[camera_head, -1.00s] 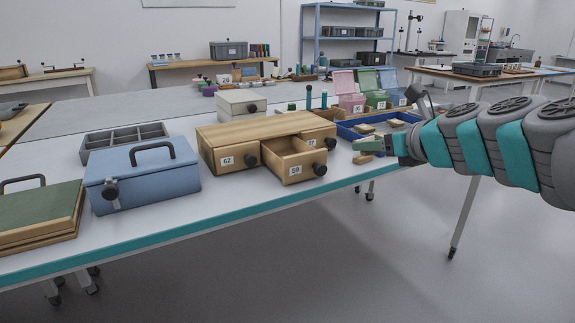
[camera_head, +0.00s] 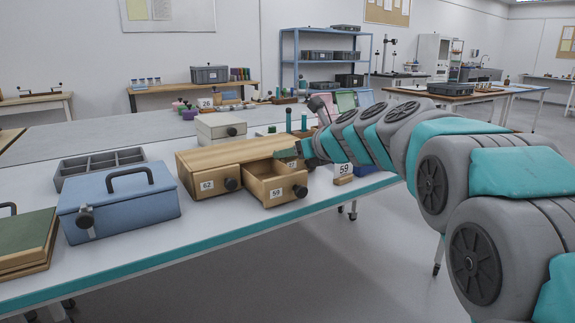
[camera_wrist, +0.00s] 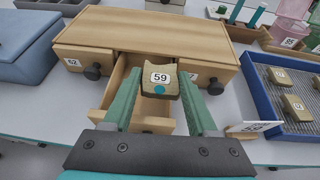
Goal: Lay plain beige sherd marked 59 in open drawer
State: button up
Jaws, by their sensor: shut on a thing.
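The plain beige sherd (camera_wrist: 160,86), marked 59 with a teal dot, sits between the fingers of my gripper (camera_wrist: 160,76) in the wrist view. My gripper is shut on it. The open drawer (camera_wrist: 104,107) lies below the sherd in that view, its bare inside showing to the left. In the head view the drawer front (camera_head: 279,193) carries a 59 label and a black knob. My gripper (camera_head: 296,151) is there above the cabinet's right part, close to the drawer; the sherd cannot be made out there.
The wooden cabinet (camera_head: 215,158) has shut drawers on both sides of the open one. A blue tray (camera_wrist: 262,100) with several sherds lies to the right. A card marked 59 (camera_head: 343,169) stands near the table's front edge. A blue box (camera_head: 120,208) is on the left.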

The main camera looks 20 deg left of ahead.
aim_at(287, 161)
jog(key=shift+w+a+f, duration=0.1)
jog(key=shift+w+a, duration=0.35)
jog(key=shift+a, duration=0.1)
notch_tip(287, 161, down, 3)
jog(key=shift+a+f+b, duration=0.1)
jog(key=shift+b, duration=0.6)
jog(key=shift+f, duration=0.1)
jog(key=shift+f, duration=0.15)
